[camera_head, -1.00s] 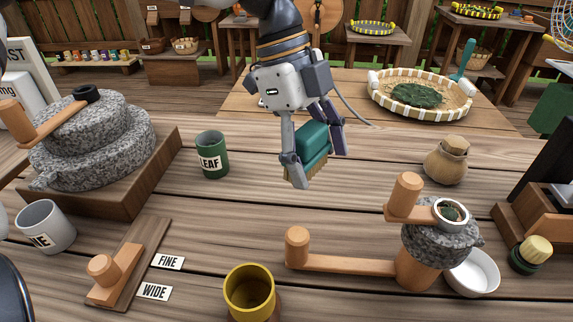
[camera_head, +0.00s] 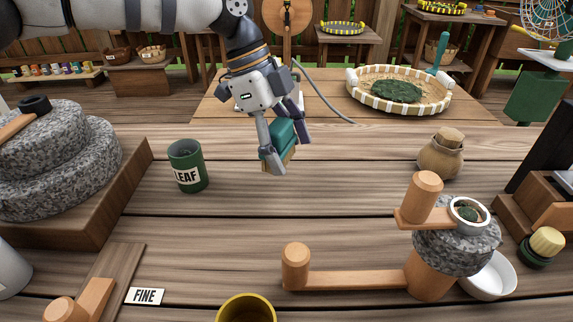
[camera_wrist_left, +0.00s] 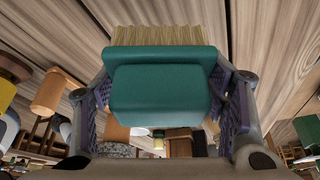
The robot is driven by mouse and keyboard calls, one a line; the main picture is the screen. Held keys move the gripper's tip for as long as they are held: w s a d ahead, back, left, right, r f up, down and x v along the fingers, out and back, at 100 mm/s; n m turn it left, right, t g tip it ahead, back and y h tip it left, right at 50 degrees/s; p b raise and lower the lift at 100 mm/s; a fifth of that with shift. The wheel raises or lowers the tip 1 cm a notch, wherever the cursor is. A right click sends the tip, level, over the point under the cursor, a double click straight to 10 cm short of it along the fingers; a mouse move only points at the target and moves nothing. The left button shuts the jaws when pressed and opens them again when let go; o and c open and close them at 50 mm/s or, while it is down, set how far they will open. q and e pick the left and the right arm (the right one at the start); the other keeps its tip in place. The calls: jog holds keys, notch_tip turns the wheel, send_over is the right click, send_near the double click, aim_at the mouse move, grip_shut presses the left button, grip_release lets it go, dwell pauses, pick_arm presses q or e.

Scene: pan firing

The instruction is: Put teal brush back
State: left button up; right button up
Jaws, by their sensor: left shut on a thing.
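My left gripper (camera_head: 283,150) is shut on the teal brush (camera_head: 283,137) and holds it above the wooden table, in the middle of the head view. In the left wrist view the teal brush (camera_wrist_left: 162,90) sits between the two fingers (camera_wrist_left: 165,110), its pale bristles pointing toward the table planks. In the head view the gripper partly hides the brush. My right gripper is not in view.
A green LEAF cup (camera_head: 187,165) stands left of the gripper. A stone mill (camera_head: 60,160) is at far left, and a small hand mill (camera_head: 455,245) at right. A woven tray (camera_head: 400,103) with green leaves lies behind. A tied pouch (camera_head: 441,160) stands at right.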

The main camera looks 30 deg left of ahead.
aim_at(283, 179)
pick_arm(q)
jog(key=shift+w+a+f, duration=0.2)
jog(key=shift+w+f, duration=0.1)
jog(key=shift+f, duration=0.15)
jog(key=shift+w+a+f, duration=0.2)
jog(key=shift+w+f, duration=0.05)
jog(key=shift+f, duration=0.2)
jog(key=f, duration=0.4)
jog(key=shift+w+a+b, duration=0.3)
jog(key=shift+b, duration=0.1)
jog(key=shift+r, duration=0.1)
jog(key=o, duration=1.6)
jog(key=p+v, duration=0.1)
jog(key=v, duration=1.1)
